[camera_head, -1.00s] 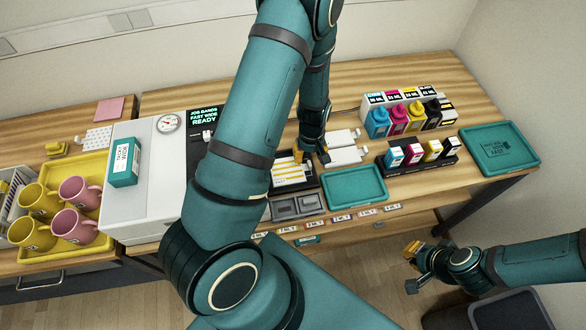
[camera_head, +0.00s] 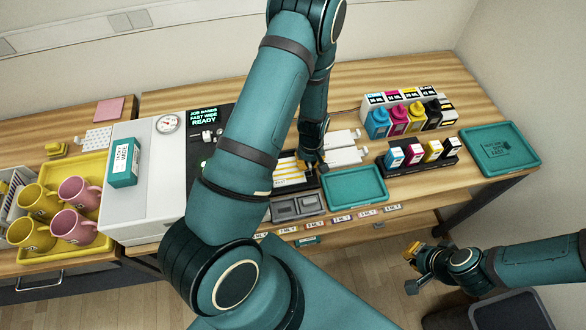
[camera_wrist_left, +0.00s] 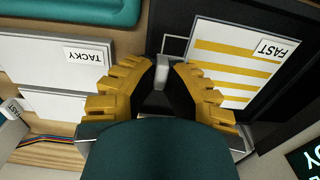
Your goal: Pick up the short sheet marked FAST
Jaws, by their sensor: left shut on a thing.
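The short sheet marked FAST (camera_wrist_left: 240,62) is white with yellow stripes and lies in a dark tray (camera_wrist_left: 185,20) in the left wrist view. In the head view the striped sheet (camera_head: 290,176) is partly hidden by my left arm. My left gripper (camera_wrist_left: 161,76) is shut on a small pale tab at the sheet's edge; its yellow fingers flank the tab. In the head view my left gripper (camera_head: 320,165) is low at the tray's right side. My right gripper (camera_head: 412,256) is at the lower right, away from the table; its opening is unclear.
White sheets, one labelled TACKY (camera_wrist_left: 50,62), lie beside the dark tray. A white machine (camera_head: 145,205) and mugs (camera_head: 78,192) stand left.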

